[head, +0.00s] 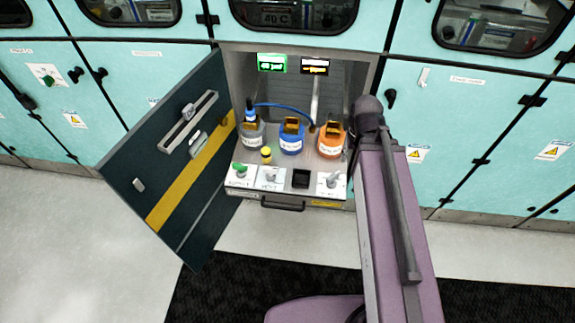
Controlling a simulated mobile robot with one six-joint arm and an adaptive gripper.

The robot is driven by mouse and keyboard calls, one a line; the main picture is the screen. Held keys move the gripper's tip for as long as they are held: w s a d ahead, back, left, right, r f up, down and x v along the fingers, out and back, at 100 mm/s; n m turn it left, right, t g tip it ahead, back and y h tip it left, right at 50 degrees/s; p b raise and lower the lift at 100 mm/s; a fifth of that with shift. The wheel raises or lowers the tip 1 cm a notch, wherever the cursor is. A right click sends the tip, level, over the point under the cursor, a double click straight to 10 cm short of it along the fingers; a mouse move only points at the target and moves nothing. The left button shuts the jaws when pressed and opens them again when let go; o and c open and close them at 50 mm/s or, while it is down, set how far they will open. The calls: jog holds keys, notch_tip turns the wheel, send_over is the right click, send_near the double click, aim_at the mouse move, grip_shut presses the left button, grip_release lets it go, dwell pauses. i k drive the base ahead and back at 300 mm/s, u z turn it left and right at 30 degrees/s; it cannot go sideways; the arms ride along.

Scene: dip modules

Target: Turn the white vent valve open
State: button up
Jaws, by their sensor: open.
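Three small valves sit on white plates along the front ledge of an open cabinet bay. The left valve (240,168) has a green handle. Beside it is a valve with a pale handle (269,176), and another pale-handled valve (331,180) is at the right end of the ledge. The plate labels are too small to read surely, so I cannot tell which pale valve is the vent, nor how far either handle is turned. My purple arm rises at the right, close to the right valve. My gripper does not show.
A bottle with a blue top (252,132), a blue bottle (291,137) and an orange bottle (331,139) stand behind the valves. A yellow-capped vial (266,154) and black square block (301,178) are nearby. The dark door (165,160) hangs open at left; a handle (283,204) sits below the ledge.

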aim_at(271, 171)
jog(key=z, duration=1.85)
jog(key=i, duration=0.1)
jog(key=u, duration=4)
jog(key=i, duration=0.1)
jog(key=z, duration=1.15)
